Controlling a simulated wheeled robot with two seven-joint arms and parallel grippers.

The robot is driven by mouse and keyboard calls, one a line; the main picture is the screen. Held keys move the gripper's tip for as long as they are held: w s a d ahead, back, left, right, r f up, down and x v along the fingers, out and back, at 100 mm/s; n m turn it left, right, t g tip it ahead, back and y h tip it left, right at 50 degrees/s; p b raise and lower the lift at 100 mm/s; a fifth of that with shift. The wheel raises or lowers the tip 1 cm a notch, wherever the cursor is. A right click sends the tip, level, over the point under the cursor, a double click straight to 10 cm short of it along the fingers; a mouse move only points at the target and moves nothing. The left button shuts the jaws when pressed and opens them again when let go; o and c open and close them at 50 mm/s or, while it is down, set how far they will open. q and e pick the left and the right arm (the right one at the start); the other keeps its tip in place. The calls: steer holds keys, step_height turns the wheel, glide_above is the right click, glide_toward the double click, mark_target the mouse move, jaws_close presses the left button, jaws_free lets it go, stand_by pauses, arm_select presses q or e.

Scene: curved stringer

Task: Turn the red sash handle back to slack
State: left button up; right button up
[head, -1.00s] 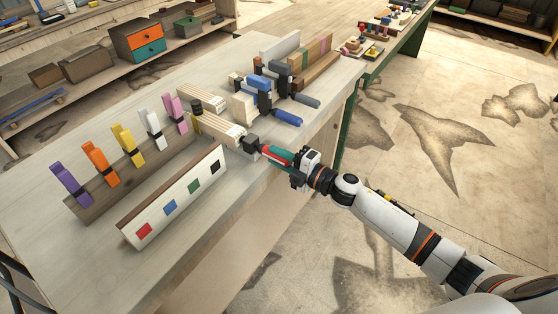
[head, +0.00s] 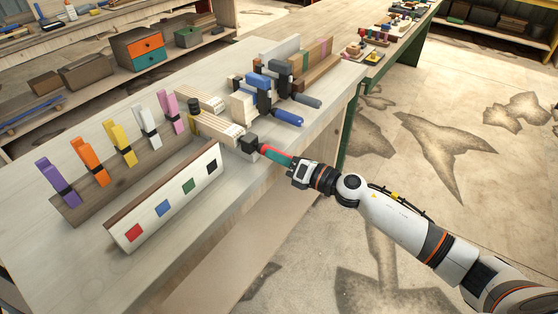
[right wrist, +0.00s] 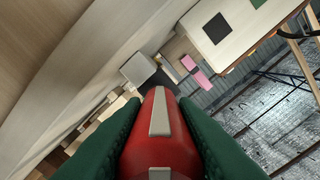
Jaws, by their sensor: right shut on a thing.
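The red sash handle (head: 275,155) sticks out from a dark clamp block (head: 249,144) at the near edge of the workbench. Its far end is hidden in my right gripper (head: 291,163). In the right wrist view the red handle (right wrist: 158,135) lies between the two green fingers of the gripper (right wrist: 157,140), with a pale stripe along its upward face. The gripper is shut on it. The clamp's block shows beyond the handle in that view (right wrist: 140,68). Pale laminated strips (head: 216,128) lie behind the block. My left gripper is not in view.
A white board with coloured squares (head: 166,205) stands left of the handle. Behind it a wooden rack (head: 95,200) holds several coloured clamps. Open floor is right of the bench (head: 205,270).

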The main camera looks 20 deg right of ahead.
steer(key=n+b, duration=0.2)
steer(key=n, duration=0.3)
steer(key=shift+f+n, duration=0.15)
steer(key=shift+n, duration=0.15)
stand_by(0.5)
steer(key=o, duration=1)
steer(key=b+v, duration=0.5)
steer(key=v, duration=0.7)
